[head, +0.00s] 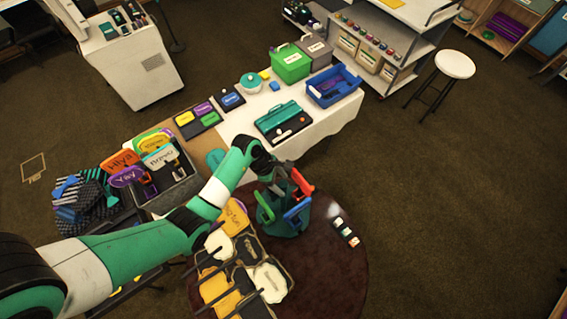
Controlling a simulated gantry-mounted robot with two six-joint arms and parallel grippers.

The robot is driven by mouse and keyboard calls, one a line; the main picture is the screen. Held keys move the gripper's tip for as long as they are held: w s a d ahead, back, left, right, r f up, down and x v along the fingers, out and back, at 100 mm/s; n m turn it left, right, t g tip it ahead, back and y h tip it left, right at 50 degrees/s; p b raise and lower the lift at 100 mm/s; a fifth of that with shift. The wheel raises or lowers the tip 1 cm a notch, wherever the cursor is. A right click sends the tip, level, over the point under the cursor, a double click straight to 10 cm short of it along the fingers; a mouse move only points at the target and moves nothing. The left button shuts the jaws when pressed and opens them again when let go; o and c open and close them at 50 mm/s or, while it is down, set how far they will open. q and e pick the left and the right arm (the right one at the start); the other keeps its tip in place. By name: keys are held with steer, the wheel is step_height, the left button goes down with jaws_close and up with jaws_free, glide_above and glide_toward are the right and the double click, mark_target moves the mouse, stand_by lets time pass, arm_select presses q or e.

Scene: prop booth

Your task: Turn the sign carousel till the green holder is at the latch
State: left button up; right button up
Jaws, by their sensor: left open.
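The sign carousel (282,222) stands on the dark red round mat, in the middle of the head view. It has a teal-green base and upright holders around it. I cannot make out the latch. My right gripper is out of view.
A small black strip with white and red pieces (345,232) lies right of the carousel. A table with a white cloth (335,118) stands behind. Bare carpet (430,220) is free at the right.

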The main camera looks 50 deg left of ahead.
arm_select(q)
steer(key=shift+x, duration=0.95)
jaws_close()
steer(key=shift+r, duration=0.1)
stand_by(0.6)
